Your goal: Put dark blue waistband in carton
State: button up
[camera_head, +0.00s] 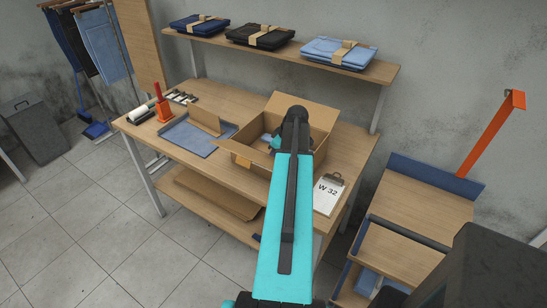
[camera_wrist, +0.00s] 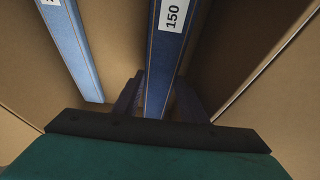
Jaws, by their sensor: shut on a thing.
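The open carton (camera_head: 320,114) stands on the workbench with its flaps spread. My arm reaches over it in the head view, and the arm hides my gripper there. In the wrist view my gripper (camera_wrist: 158,98) is shut on a dark blue strip, which looks like the dark blue waistband (camera_wrist: 167,50). It has a white label reading 150. Brown cardboard-like surfaces lie around and below it. A second blue strip (camera_wrist: 72,45) with a partly cut-off white label lies to the left, apart from my fingers.
A blue tray (camera_head: 228,131) and an orange-red tool (camera_head: 164,108) are left of the carton on the workbench. A clipboard marked W 32 (camera_head: 328,194) lies to its right. Folded garments sit on the shelf (camera_head: 384,72) above. A low wooden stand (camera_head: 420,205) is at the right.

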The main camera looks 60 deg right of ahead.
jog(key=shift+f+b, duration=0.4)
jog(key=shift+f, duration=0.15)
jog(key=o, duration=0.8)
jog(key=shift+r, duration=0.1)
jog(key=shift+r+p, duration=0.65)
jog(key=shift+b+v, duration=0.65)
jog(key=shift+v, duration=0.25)
jog(key=b+v, duration=0.3)
jog(key=v, duration=0.7)
